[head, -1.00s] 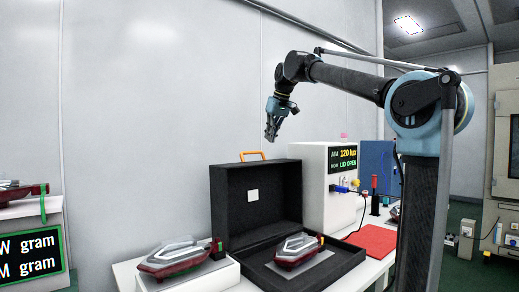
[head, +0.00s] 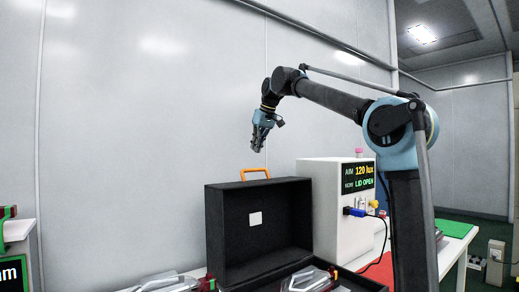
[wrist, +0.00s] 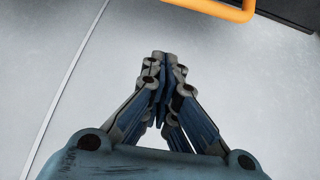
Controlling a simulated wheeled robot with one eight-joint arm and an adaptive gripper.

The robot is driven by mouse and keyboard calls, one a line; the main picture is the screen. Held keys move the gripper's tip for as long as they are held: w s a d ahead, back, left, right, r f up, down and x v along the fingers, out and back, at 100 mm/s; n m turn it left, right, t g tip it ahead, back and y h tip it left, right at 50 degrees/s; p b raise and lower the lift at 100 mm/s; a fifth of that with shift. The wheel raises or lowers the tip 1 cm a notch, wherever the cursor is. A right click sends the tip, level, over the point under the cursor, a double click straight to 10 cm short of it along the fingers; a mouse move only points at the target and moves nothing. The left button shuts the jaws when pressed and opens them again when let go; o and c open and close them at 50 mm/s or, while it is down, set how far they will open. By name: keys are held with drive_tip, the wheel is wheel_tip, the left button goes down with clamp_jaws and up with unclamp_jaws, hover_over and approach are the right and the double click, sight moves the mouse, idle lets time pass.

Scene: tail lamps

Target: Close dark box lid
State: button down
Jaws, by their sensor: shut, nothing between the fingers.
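The dark box stands open on the table in the head view, its black lid (head: 285,228) upright at the back. A small white square sits on the lid's inner face. An orange handle (head: 255,171) is on the lid's top edge, and it also shows at the top of the wrist view (wrist: 212,8). A tail lamp (head: 308,281) lies in the box, partly cut off by the frame's bottom edge. My gripper (head: 257,148) is above the lid near the handle, apart from it. In the wrist view its fingers (wrist: 160,62) meet, with nothing between them.
A white instrument (head: 335,205) with a display reading "120 lux" and "LID OPEN" stands right of the lid. A red mat (head: 379,272) lies beside the box. Another tail lamp (head: 168,282) is left of it. The grey wall (head: 130,120) is behind.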

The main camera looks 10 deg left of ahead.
drive_tip(key=d+x, duration=0.1)
drive_tip(key=x, duration=0.7)
drive_tip(key=shift+s+d, duration=1.25)
drive_tip(key=shift+d, duration=0.15)
